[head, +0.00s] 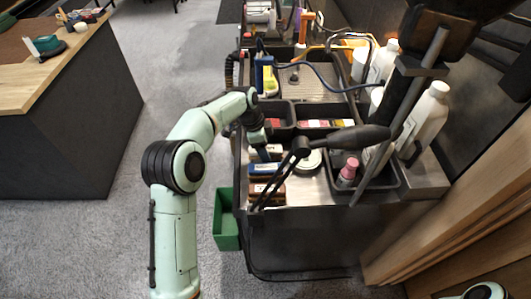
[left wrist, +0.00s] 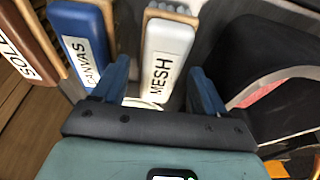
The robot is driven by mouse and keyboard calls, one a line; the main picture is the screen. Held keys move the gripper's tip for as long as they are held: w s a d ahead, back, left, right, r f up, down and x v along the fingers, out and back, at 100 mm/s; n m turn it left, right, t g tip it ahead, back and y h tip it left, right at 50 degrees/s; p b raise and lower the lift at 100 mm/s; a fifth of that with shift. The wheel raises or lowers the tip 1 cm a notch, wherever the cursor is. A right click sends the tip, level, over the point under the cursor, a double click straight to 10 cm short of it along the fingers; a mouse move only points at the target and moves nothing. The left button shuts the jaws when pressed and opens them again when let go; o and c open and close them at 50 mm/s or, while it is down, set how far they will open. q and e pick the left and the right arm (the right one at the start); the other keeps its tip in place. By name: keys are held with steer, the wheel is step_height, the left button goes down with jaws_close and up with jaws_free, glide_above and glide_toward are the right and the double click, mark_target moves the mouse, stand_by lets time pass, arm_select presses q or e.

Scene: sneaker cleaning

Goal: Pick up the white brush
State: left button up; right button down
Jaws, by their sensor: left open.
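The white brush (left wrist: 168,48) has a light wooden body and a label reading "MESH". In the left wrist view it lies between the two open fingers of my left gripper (left wrist: 160,72), with a gap on each side. In the head view my left gripper (head: 262,148) reaches down over the row of brushes at the left side of the cart, and the white brush is mostly hidden there. A blue brush (left wrist: 86,42) labelled "CANVAS" lies just left of the left finger. My right gripper is not in view.
A brown brush (left wrist: 25,45) lies farther left. Black bins (head: 318,126) stand behind the brushes. A round tin (head: 310,161), a pink-capped bottle (head: 348,172) and white bottles (head: 430,115) stand to the right. A black jointed arm (head: 345,138) crosses over the cart.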

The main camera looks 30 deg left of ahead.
arm_select(q)
steer(key=shift+c, duration=0.3)
